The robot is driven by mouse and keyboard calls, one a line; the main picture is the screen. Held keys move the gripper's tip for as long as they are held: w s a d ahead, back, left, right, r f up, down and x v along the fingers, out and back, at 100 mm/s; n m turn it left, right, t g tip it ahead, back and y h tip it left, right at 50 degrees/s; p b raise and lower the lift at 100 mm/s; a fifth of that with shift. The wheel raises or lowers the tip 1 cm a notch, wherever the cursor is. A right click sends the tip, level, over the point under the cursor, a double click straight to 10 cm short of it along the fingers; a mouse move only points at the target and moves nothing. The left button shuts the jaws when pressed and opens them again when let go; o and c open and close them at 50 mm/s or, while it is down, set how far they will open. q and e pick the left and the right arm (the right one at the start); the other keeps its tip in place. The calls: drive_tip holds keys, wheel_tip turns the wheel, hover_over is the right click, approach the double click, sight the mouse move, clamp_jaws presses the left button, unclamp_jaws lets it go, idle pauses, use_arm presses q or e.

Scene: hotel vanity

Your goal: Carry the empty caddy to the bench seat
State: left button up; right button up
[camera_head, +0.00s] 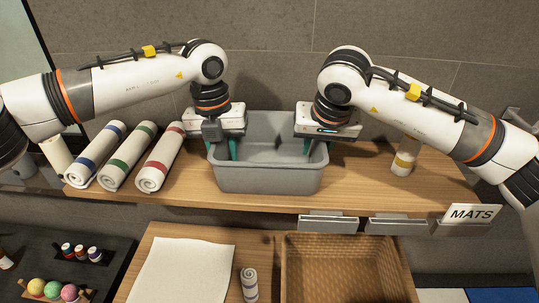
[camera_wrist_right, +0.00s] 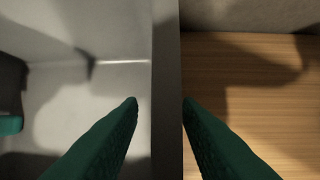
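The grey caddy (camera_head: 266,180) is an open, empty bin standing on the wooden counter in the head view. My left gripper (camera_head: 232,150) is at its left wall, with a green finger inside the bin; its other finger is hidden, so its opening is unclear. My right gripper (camera_head: 308,146) is at the right wall. In the right wrist view its green fingers (camera_wrist_right: 159,102) are apart and straddle the caddy wall (camera_wrist_right: 166,60), with a gap on the inner side. I cannot tell which surface is the bench seat.
Rolled towels with blue, green and red bands (camera_head: 140,155) lie left of the caddy. Below are a white sheet (camera_head: 182,270), a small roll (camera_head: 249,285) and a wicker basket (camera_head: 345,270). A MATS sign (camera_head: 471,213) is at the right.

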use_arm(q)
clamp_jaws()
use_arm(e)
clamp_jaws()
use_arm(q)
drive_tip(key=shift+r, duration=0.1)
use_arm(e)
drive_tip(key=shift+r, duration=0.1)
